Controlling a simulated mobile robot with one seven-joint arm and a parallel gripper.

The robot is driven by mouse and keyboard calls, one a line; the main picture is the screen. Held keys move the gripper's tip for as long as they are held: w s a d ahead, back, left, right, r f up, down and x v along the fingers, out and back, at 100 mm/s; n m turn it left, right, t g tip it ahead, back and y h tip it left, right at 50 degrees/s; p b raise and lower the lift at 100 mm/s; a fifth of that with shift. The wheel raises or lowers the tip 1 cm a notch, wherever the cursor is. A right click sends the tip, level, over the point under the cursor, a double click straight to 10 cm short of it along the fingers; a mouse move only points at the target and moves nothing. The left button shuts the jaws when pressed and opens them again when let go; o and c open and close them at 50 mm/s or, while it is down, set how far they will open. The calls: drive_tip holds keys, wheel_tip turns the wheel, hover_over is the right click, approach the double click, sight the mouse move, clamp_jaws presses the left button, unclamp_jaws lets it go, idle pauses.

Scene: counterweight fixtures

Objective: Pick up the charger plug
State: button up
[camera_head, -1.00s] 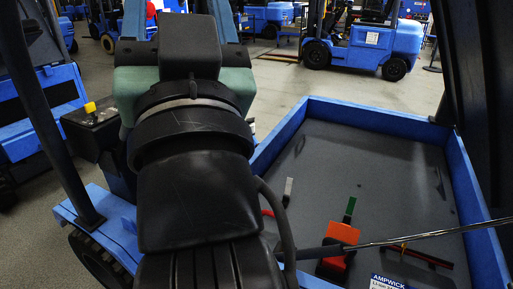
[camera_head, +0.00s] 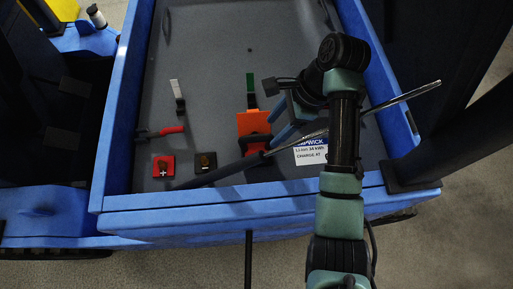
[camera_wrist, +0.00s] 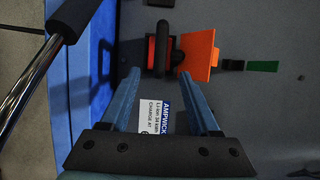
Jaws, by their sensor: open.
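A red-and-black block with a black handle, which looks like the charger plug (camera_head: 256,145), sits in the blue-walled bay (camera_head: 115,110) against an orange plate (camera_head: 252,122). In the wrist view the plug (camera_wrist: 158,50) lies just beyond the fingertips, its black handle standing toward the camera. My gripper (camera_head: 273,124) is open and empty, with its blue fingers pointing at the plug from the right. In the wrist view my gripper (camera_wrist: 158,76) has the plug roughly centred ahead of it. I cannot tell whether a finger touches it. The plug's lower part is partly hidden.
A metal rod (camera_head: 400,97) with a black grip (camera_head: 225,172) crosses the bay close to the plug. A white AMPWICK label (camera_head: 311,154) lies near the gripper. Red (camera_head: 163,166) and black (camera_head: 205,163) terminals and a red-handled lead (camera_head: 165,131) are at left. The bay's far floor is clear.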

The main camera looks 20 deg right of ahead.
sight(257, 148)
drive_tip(key=p+x, duration=0.1)
drive_tip(key=x, duration=0.8)
drive_tip(key=shift+a+f, duration=0.2)
drive_tip(key=shift+f, duration=0.1)
clamp_jaws()
